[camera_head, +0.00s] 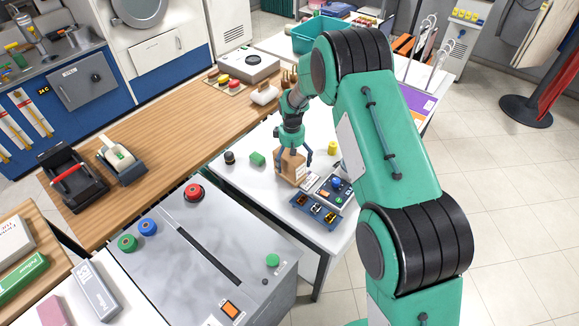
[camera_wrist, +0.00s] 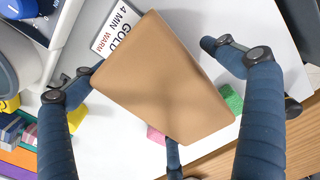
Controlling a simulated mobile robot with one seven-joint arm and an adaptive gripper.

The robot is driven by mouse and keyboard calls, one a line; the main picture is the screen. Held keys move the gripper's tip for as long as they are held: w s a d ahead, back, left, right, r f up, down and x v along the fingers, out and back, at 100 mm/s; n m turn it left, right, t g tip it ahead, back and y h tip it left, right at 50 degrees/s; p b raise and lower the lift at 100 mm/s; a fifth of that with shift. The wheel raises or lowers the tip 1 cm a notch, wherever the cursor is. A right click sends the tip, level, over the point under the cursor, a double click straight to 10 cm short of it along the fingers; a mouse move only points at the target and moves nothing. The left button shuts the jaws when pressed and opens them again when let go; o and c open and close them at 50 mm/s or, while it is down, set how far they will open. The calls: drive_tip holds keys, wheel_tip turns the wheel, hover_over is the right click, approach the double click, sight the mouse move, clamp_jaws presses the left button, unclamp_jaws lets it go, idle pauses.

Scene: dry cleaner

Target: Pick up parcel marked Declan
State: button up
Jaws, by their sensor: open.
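A brown box-shaped parcel (camera_head: 291,171) stands on the white table (camera_head: 240,178), below my gripper. It fills the middle of the wrist view (camera_wrist: 165,80), where its plain brown top shows. In the head view a pale marking shows on its side, too small to read, so I cannot tell whether it says Declan. My gripper (camera_head: 296,160) is open, pointing down over the parcel. Its dark blue fingers are spread at left and right of the parcel in the wrist view, with a third at the bottom. I cannot tell whether any finger touches it.
A white card (camera_wrist: 117,30) reading "GOLD 4 MIN WARM" lies beside the parcel. A blue tray (camera_head: 317,209) and a control box (camera_head: 336,188) sit close at the right. A green block (camera_head: 257,159), a dark round item (camera_head: 230,157) and a yellow item (camera_head: 332,148) stand nearby.

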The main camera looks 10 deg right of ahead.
drive_tip(key=c, duration=1.6)
drive_tip(key=shift+r, duration=0.15)
drive_tip(key=shift+r+p, duration=0.45)
drive_tip(key=shift+r, duration=4.45)
